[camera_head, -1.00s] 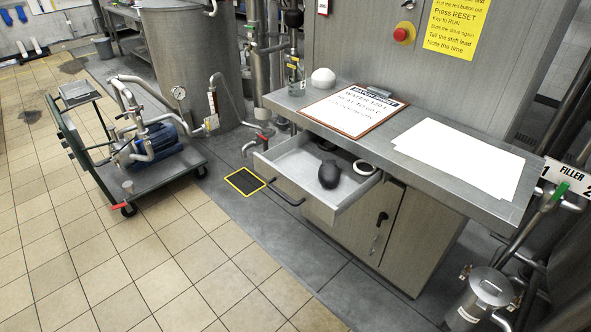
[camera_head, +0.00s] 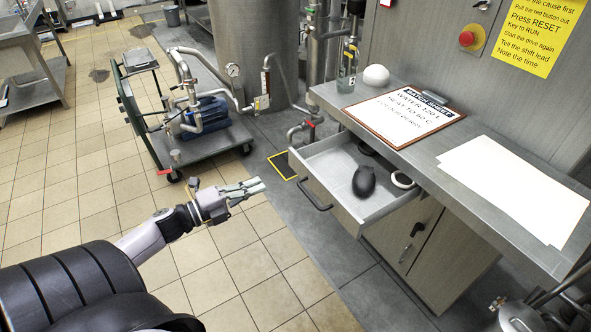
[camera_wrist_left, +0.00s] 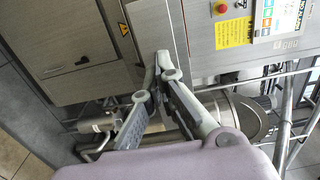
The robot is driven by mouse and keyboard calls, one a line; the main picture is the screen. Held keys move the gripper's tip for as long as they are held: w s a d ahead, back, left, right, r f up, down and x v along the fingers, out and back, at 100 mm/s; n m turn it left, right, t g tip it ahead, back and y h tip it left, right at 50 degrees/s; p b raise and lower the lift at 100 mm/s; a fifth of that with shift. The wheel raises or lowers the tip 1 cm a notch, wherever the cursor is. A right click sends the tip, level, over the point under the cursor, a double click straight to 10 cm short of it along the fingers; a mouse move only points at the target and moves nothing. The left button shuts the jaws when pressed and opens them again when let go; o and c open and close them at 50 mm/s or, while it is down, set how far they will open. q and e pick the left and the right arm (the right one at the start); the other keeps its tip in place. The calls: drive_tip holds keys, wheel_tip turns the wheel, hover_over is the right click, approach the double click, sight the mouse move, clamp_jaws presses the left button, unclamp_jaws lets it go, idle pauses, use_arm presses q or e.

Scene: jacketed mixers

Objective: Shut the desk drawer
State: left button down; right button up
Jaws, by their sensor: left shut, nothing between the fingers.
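The desk drawer (camera_head: 322,165) is pulled out of the steel desk, with its front and dark bar handle (camera_head: 315,196) facing the lower left. Inside lie a dark rounded object (camera_head: 364,180), a pale ring (camera_head: 402,180) and a dark ring near the back. My left gripper (camera_head: 262,187) is shut and empty, left of the drawer front and apart from it. Its fingertips (camera_wrist_left: 163,62) meet in the left wrist view, where a cabinet front shows behind them. I do not see the drawer clearly there. My right gripper is in neither view.
The desk top (camera_head: 405,155) holds a clipboard (camera_head: 405,115), white sheets (camera_head: 515,190), a white dome (camera_head: 376,76) and a glass bottle (camera_head: 346,80). A cart with a blue pump (camera_head: 206,115) stands at the left. The tiled floor before the drawer is clear.

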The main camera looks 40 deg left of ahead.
use_arm(q)
drive_tip(key=p, duration=0.3)
approach(301, 169)
drive_tip(key=x, duration=0.5)
drive_tip(key=shift+w+r, duration=0.15)
drive_tip(key=shift+w, duration=0.05)
drive_tip(key=shift+x, duration=0.95)
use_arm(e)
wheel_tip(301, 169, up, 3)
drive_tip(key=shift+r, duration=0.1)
